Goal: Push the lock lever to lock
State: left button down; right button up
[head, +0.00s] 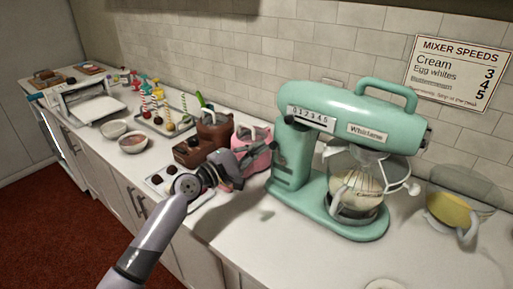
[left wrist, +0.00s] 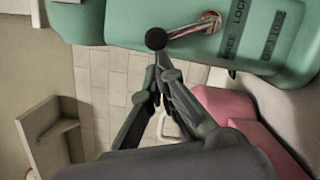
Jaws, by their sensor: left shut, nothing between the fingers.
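The teal stand mixer (head: 365,102) stands on the counter at the right of the head view. In the left wrist view, its lock lever (left wrist: 190,28) is a shiny metal rod with a black ball knob (left wrist: 155,39), sticking out from the mixer body beside the words FREE and LOCK. My left gripper (head: 264,151) is shut and empty beside the mixer's left side. In the left wrist view, the closed fingertips (left wrist: 159,70) lie right below the knob; I cannot tell if they touch it. My right gripper is not in view.
A glass bowl (head: 335,196) with a whisk in it sits under the mixer head. A pink container (head: 258,158) and a brown one (head: 212,136) stand behind my left gripper. A yellow-filled bowl (head: 451,212) is at the right. The counter in front of the mixer is mostly clear.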

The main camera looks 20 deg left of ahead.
pick_arm(q)
jog(key=shift+d+r+m, duration=0.1)
jog(key=shift+r+m, duration=0.15)
jog(key=shift+m, duration=0.05)
jog(key=shift+s+d+r+m+g+p, duration=0.2)
jog(key=shift+d+r+m+g+p, duration=0.15)
jog(key=shift+r+m+p, duration=0.45)
jog(key=shift+s+d+r+m+p, duration=0.2)
jog(key=shift+d+m+p, duration=0.3)
jog(key=shift+m+p, duration=0.5)
jog(key=shift+s+d+r+m+g+p, duration=0.15)
jog(key=shift+d+m+p, duration=0.15)
jog(key=shift+m, duration=0.15)
jog(key=shift+w+d+r+m+g+p, duration=0.15)
jog(key=shift+m+p, duration=0.15)
jog(key=shift+m, duration=0.15)
jog(key=shift+s+d+f, duration=0.1)
jog(key=shift+s+f, duration=0.05)
jog(key=shift+f, duration=0.1)
